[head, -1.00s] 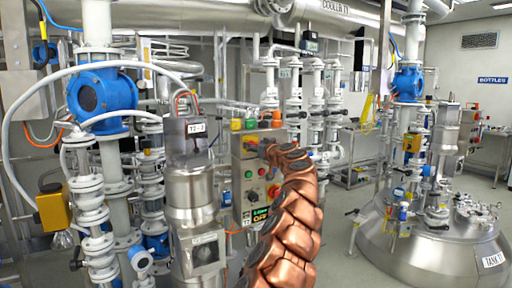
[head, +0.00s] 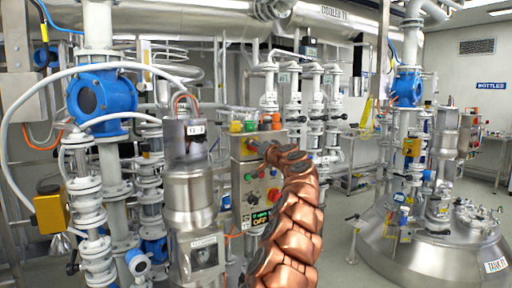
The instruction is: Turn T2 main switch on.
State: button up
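A grey control panel (head: 237,178) with coloured buttons and knobs stands near the middle of the head view. A red rotary knob (head: 272,194) sits on its front, just left of my arm. Below it, a small dark display (head: 261,219) shows green text over orange text that looks like "OFF". I cannot read which control is labelled T2 main switch. My copper arm rises in front of the panel and covers its right part. Its far end, with my gripper (head: 266,149), is near the panel's upper part. The fingers are too small and hidden to tell open from shut, or whether they touch.
A steel vessel with a labelled box (head: 195,130) stands left of the panel, among white pipes and blue valves (head: 100,92). A large steel tank (head: 420,250) fills the lower right. Some floor is clear between panel and tank.

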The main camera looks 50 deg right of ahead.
jog(key=shift+d+f+m+p, duration=0.1)
jog(key=shift+m+p, duration=2.2)
jog(key=shift+m, duration=2.3)
jog(key=o, duration=1.1)
jog(key=shift+o, duration=0.2)
jog(key=shift+s, duration=0.15)
jog(key=v, duration=1.1)
jog(key=shift+s, duration=0.35)
